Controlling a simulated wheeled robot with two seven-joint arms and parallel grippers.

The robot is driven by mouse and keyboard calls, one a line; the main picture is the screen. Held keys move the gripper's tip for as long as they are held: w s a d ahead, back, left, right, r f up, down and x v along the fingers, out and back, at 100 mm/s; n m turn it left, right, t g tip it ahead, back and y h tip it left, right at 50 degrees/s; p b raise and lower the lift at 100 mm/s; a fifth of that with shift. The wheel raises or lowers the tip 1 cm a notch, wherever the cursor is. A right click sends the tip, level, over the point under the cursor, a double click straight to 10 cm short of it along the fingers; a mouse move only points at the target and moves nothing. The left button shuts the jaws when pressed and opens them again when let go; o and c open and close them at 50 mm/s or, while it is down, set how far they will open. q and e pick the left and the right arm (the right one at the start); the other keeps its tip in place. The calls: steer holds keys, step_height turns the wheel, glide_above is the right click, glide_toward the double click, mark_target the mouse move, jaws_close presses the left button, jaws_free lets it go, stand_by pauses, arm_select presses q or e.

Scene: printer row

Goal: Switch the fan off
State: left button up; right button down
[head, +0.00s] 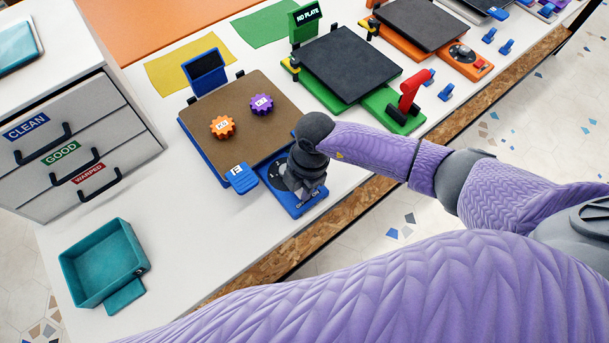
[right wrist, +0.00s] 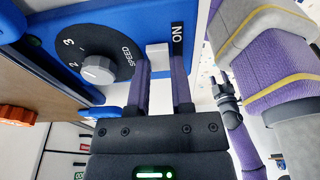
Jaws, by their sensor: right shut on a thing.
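The blue printer (head: 184,128) has a front panel with a black SPEED dial (right wrist: 92,48), marked with numbers around a grey knob. Beside the dial in the right wrist view is a white switch (right wrist: 157,56) with an ON label (right wrist: 178,38) next to it. My right gripper (right wrist: 162,88) is at this panel, its two purple fingers shut on the white switch. In the head view my right gripper (head: 304,182) hides much of the panel. A dark end of my other arm, perhaps my left gripper (right wrist: 227,92), shows small in the right wrist view; its jaws are unclear.
Orange (head: 223,127) and purple (head: 262,104) gear-shaped pieces lie on the blue printer's brown plate. A teal bin (head: 108,258) and a labelled drawer unit (head: 83,150) stand to the left. A green printer (head: 362,99) with a red lever stands to the right.

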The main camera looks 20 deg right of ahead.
steer(key=shift+a+r+t+h+p, duration=0.25)
steer(key=shift+h+p, duration=0.2)
steer(key=shift+h, duration=0.25)
arm_select(q)
steer(key=shift+d+r, duration=0.3)
steer(key=shift+r, duration=0.65)
arm_select(e)
steer(key=shift+f, duration=0.25)
steer(key=c, duration=0.5)
jaws_free()
steer(key=shift+r, duration=0.15)
arm_select(q)
steer(key=r+p, duration=0.3)
steer(key=shift+w+a+r, duration=0.15)
steer(key=shift+w+r, duration=0.15)
arm_select(e)
step_height(320, 180, up, 10)
steer(key=shift+d, duration=0.2)
arm_select(q)
steer(key=shift+d, duration=0.25)
arm_select(e)
steer(key=shift+f, duration=0.2)
